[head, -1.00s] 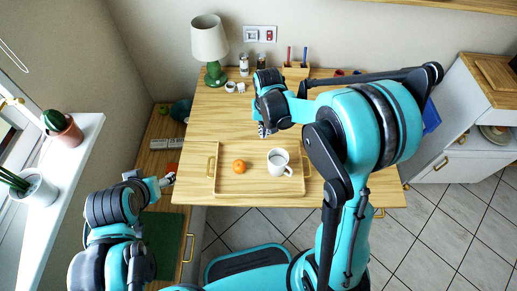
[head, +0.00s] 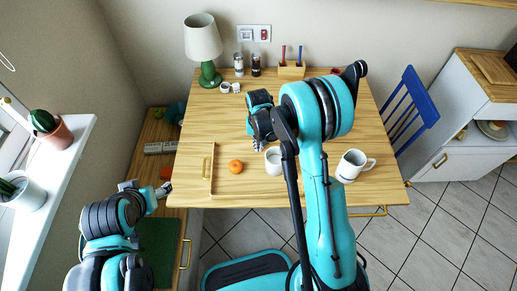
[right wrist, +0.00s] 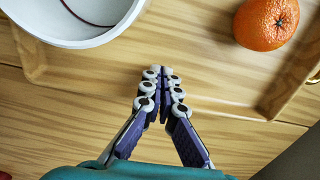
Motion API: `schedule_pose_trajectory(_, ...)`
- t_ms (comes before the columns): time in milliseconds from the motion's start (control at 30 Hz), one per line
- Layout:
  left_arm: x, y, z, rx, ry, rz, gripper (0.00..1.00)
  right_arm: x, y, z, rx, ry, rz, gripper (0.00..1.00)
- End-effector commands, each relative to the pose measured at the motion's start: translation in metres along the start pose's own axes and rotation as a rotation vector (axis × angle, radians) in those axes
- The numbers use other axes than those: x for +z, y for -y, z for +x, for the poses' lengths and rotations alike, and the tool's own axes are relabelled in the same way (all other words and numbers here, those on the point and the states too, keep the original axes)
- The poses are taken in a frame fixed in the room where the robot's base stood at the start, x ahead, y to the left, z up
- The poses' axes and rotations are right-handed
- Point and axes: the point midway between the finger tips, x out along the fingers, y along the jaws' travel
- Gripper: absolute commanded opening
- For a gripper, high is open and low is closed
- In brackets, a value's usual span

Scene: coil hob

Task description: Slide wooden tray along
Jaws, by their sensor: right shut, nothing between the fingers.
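The wooden tray (head: 211,176) lies on the table; its left rim and brass handle show in the head view, its right end is hidden behind my right arm. An orange (head: 235,166) and a white mug (head: 273,162) stand in it. My right gripper (head: 271,143) is shut and empty, pointing down at the tray's far side beside the mug. In the right wrist view its fingertips (right wrist: 160,74) are between the mug (right wrist: 75,35) and the orange (right wrist: 266,22), close to the tray rim (right wrist: 225,103); contact is unclear. My left gripper (head: 163,188) is left of the table; its jaws are unclear.
A second white mug (head: 351,165) stands right of my right arm. A blue chair (head: 410,110) is at the right. The table left of the tray is bare.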

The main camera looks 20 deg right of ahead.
Motion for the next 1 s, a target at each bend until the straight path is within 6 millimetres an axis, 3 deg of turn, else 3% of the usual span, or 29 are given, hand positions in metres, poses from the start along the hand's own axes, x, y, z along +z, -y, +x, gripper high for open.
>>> schedule_pose_trajectory(200, 0.002, 0.000, 0.003, 0.000, 0.000, 0.000, 0.66, -0.014, 0.000, 0.000, 0.000, 0.000, 0.000, 0.00)
schedule_pose_trajectory(567, 0.002, 0.000, 0.003, 0.000, 0.000, 0.000, 0.66, -0.017, 0.000, -0.001, 0.000, 0.000, 0.000, 0.00)
schedule_pose_trajectory(1000, 0.003, 0.000, 0.004, 0.000, 0.000, 0.000, 0.66, -0.084, 0.000, -0.001, 0.000, -0.001, 0.001, 0.00)
